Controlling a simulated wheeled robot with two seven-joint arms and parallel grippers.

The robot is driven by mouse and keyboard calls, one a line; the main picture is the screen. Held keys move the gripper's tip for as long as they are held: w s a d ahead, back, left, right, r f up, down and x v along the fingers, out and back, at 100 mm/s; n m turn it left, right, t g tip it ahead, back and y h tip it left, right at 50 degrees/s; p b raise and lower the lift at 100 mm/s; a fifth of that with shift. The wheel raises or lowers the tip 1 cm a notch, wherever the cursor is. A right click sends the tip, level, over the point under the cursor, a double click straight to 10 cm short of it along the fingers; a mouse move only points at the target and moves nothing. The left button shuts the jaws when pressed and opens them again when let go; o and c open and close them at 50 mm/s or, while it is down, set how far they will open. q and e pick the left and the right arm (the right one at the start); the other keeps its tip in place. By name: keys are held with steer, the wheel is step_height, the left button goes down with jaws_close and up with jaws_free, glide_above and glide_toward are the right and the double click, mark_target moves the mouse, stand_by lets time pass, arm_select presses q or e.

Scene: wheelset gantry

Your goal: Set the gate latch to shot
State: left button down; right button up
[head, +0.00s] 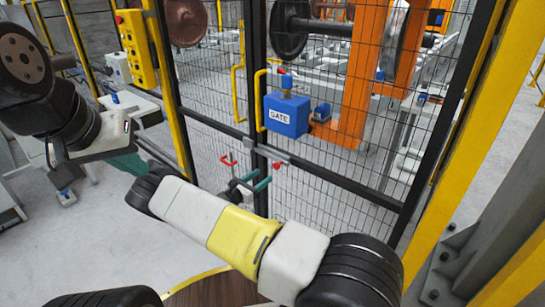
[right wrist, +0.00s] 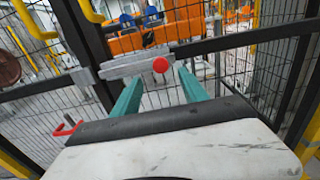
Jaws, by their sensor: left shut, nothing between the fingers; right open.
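The gate latch is a grey metal bar (head: 272,153) on the dark gate frame, below the blue GATE box (head: 287,115). Its round red knob (head: 277,166) shows at the bar's right end in the right wrist view (right wrist: 160,64). My right gripper (head: 257,180) is open, its teal fingers pointing at the latch. In the right wrist view the fingertips (right wrist: 160,76) lie either side of the knob; I cannot tell whether they touch it. My left gripper (head: 128,163) is shut and empty at the left, away from the gate. Whether the bolt is engaged is unclear.
A red hooked piece (head: 228,160) sits left of the latch. Yellow handles (head: 260,100) stand above it. A yellow button box (head: 136,48) hangs on the left post. Wire mesh and dark rails surround the latch; wheelsets stand behind.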

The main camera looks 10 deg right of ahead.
mark_target(275, 166)
steer(key=x, duration=0.7)
steer(key=shift+w+d, duration=0.2)
steer(key=shift+d, duration=0.1)
jaws_close()
stand_by(1.1)
